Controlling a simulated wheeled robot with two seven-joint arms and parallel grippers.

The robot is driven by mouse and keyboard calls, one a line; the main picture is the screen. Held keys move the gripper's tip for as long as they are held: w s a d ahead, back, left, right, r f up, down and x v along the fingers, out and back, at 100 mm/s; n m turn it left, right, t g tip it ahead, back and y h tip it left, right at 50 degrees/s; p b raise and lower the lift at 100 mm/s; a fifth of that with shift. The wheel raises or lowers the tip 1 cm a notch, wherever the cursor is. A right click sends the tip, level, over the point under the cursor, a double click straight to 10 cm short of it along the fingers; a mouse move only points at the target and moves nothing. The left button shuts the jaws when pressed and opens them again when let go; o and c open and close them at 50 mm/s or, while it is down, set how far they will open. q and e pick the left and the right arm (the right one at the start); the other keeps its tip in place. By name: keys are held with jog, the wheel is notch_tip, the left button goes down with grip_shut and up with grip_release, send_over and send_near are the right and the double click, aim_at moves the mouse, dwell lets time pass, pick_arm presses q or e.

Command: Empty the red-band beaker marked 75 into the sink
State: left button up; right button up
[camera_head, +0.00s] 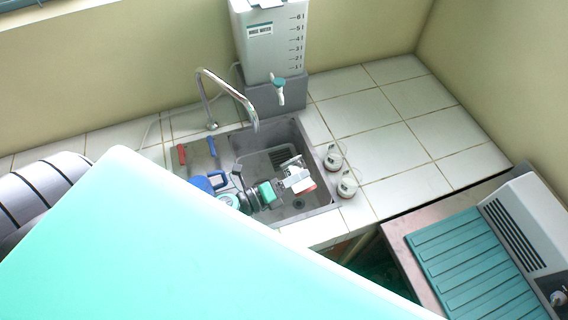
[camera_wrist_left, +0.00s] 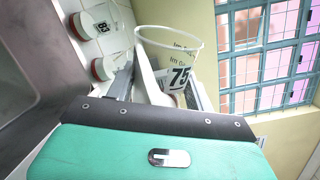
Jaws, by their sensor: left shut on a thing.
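My left gripper (camera_head: 284,187) is over the sink (camera_head: 310,150) and shut on a clear beaker (camera_head: 302,182) with a white label and a reddish band. In the left wrist view this beaker (camera_wrist_left: 168,42) shows the number 75 between the fingers. It is tipped well over compared with the beakers on the counter. I cannot tell whether liquid is in it, and no stream is visible. The sink's drain (camera_head: 298,204) shows below the gripper. My right gripper is not in view.
Two other beakers, a rear one (camera_head: 334,158) and a front one (camera_head: 348,184), stand on the tiles right of the sink. The faucet (camera_head: 228,92) arches over the sink's back. A water container (camera_head: 270,40) stands behind. Tiles (camera_head: 400,130) at right are clear.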

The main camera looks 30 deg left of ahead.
pick_arm(q)
jog(key=shift+f+n, duration=0.2)
jog(key=shift+n, duration=0.4)
jog(key=shift+w+a+r+p, duration=0.1)
jog(key=shift+a+r+p, duration=0.1)
jog(key=shift+p, duration=0.2)
jog(key=shift+w+a+r+n+p, duration=0.15)
jog(key=shift+a+n+p, duration=0.2)
jog(key=shift+p, duration=0.3)
jog(key=shift+w+a+r+n+p, duration=0.1)
jog(key=shift+w+r+n+p, duration=0.05)
jog(key=shift+n+p, duration=0.4)
jog(key=shift+a+r+n+p, duration=0.1)
jog(key=shift+r+n+p, duration=0.1)
jog(key=shift+n+p, duration=0.4)
jog(key=shift+w+a+r+p, duration=0.1)
jog(key=shift+w+r+p, duration=0.05)
jog(key=shift+p, duration=0.4)
jog(key=shift+n, duration=0.4)
